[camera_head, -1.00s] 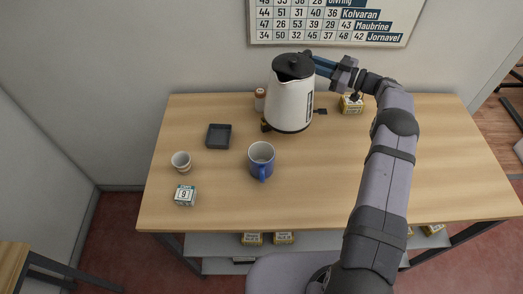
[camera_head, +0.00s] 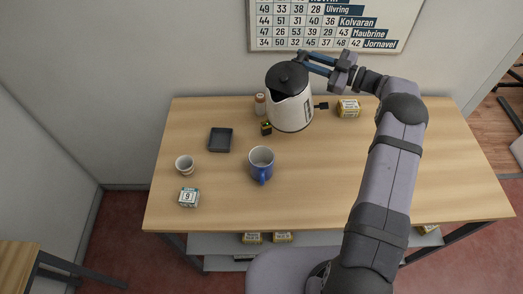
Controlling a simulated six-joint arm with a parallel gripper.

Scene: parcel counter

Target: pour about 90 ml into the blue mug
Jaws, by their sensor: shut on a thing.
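The blue mug (camera_head: 262,165) stands upright on the table, its handle toward the front. Its pale inside shows, but I cannot tell any liquid level. A white kettle (camera_head: 294,113) with a black lid (camera_head: 287,76) is behind and right of the mug, leaning somewhat, apart from it. I cannot tell how far its base is above the table. My gripper (camera_head: 304,60) is at the kettle's upper back, shut on its handle, which is mostly hidden. No stream shows.
A dark square tray (camera_head: 220,140), a small white cup (camera_head: 184,163) and a numbered box (camera_head: 188,197) lie left of the mug. A capped bottle (camera_head: 260,104) and a small yellow-black object (camera_head: 266,128) are left of the kettle. A yellow box (camera_head: 348,108) stands right.

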